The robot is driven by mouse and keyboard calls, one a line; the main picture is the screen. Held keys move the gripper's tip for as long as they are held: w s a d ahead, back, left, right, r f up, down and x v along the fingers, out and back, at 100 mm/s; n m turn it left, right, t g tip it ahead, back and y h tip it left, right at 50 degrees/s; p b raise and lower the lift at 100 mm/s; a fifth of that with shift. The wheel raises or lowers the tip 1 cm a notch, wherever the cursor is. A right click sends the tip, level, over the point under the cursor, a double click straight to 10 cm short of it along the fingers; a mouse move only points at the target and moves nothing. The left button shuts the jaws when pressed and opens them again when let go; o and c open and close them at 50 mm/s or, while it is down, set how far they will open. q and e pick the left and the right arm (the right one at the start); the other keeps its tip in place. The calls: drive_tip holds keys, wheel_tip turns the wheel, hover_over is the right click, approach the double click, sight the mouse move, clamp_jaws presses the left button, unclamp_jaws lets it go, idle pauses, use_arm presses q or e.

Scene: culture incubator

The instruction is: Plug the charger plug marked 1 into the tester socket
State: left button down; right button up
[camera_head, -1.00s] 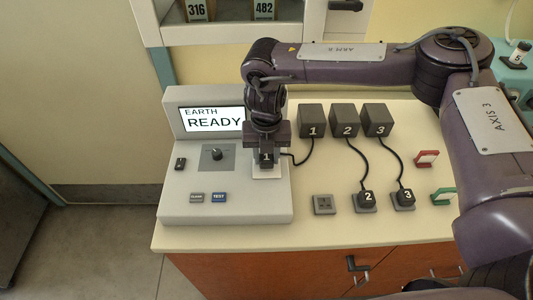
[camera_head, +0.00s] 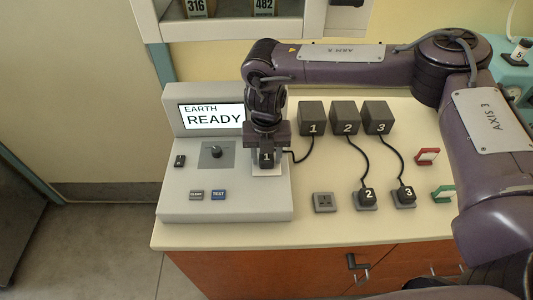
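The tester (camera_head: 180,211) stands at the left of the counter, its screen (camera_head: 210,117) reading "EARTH READY". The plug marked 1 (camera_head: 267,157) is at the white socket plate (camera_head: 267,173) on the tester's right part. It looks upright and down on the plate; whether it is fully seated cannot be told. My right gripper (camera_head: 267,148) is directly over this plug, its fingers around it, and appears shut on it. A cord runs from the plug to the charger box 1 (camera_head: 312,117). My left gripper is not in view.
Charger boxes 2 (camera_head: 345,117) and 3 (camera_head: 377,116) have plugs 2 (camera_head: 367,195) and 3 (camera_head: 405,194) in grey holders. An empty grey socket (camera_head: 324,202) is left of them. The counter's front strip is clear.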

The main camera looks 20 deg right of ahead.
drive_tip(key=shift+o, duration=1.3)
drive_tip(key=shift+r, duration=0.15)
wheel_tip(320, 180, up, 6)
drive_tip(key=shift+r+b, duration=0.2)
drive_tip(key=shift+b, duration=0.4)
drive_tip(key=shift+r, duration=0.6)
drive_tip(key=shift+f, duration=0.1)
